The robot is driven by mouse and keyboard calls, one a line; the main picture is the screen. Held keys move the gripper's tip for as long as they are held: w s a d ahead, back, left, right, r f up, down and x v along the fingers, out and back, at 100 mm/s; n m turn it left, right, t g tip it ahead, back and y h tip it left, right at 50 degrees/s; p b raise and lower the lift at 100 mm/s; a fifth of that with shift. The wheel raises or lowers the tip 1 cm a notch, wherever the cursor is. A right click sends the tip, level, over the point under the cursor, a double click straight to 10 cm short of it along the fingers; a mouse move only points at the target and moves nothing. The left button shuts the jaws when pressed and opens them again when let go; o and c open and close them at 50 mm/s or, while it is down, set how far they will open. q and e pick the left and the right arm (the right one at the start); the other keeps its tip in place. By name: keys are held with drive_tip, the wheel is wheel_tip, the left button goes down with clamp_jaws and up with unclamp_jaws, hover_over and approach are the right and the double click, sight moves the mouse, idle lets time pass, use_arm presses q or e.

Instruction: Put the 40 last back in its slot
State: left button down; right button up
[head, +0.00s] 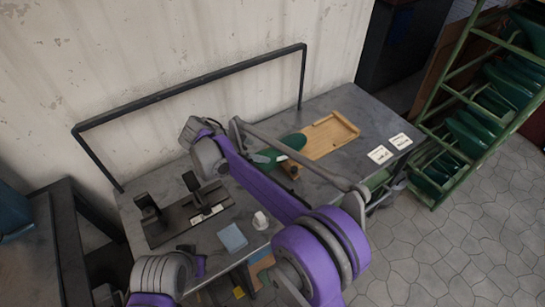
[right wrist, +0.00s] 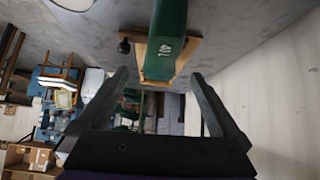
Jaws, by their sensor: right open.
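A green last (head: 287,146) lies on the work table, partly hidden behind my right arm in the head view. In the right wrist view the green last (right wrist: 166,40) bears a white mark that looks like 40. It rests at a wooden piece (right wrist: 183,52). My right gripper (right wrist: 161,80) is open, its two dark fingers apart on either side of the last's near end. I see no contact with it. My left arm shows at the bottom of the head view, but its gripper does not. The slot cannot be made out for certain.
A wooden tray (head: 328,136) and two white cards (head: 380,154) lie on the table's right side. A black fixture (head: 185,213), a blue pad (head: 232,237) and a white object (head: 260,220) are at left and front. A green rack (head: 445,160) of green lasts stands at right.

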sight(266, 153)
drive_tip(key=shift+w+a+f, duration=0.15)
drive_tip(key=shift+a+f, duration=0.1)
drive_tip(key=shift+w+d+f, duration=0.15)
drive_tip(key=shift+d+f, duration=0.05)
drive_tip(key=shift+f, duration=0.05)
drive_tip(key=x, duration=0.4)
drive_tip(key=shift+w+d+f, duration=0.1)
drive_tip(key=shift+d+f, duration=0.1)
drive_tip(key=shift+d, duration=0.05)
drive_tip(key=x, duration=0.5)
drive_tip(key=shift+f, duration=0.2)
drive_tip(key=shift+r, duration=0.1)
clamp_jaws()
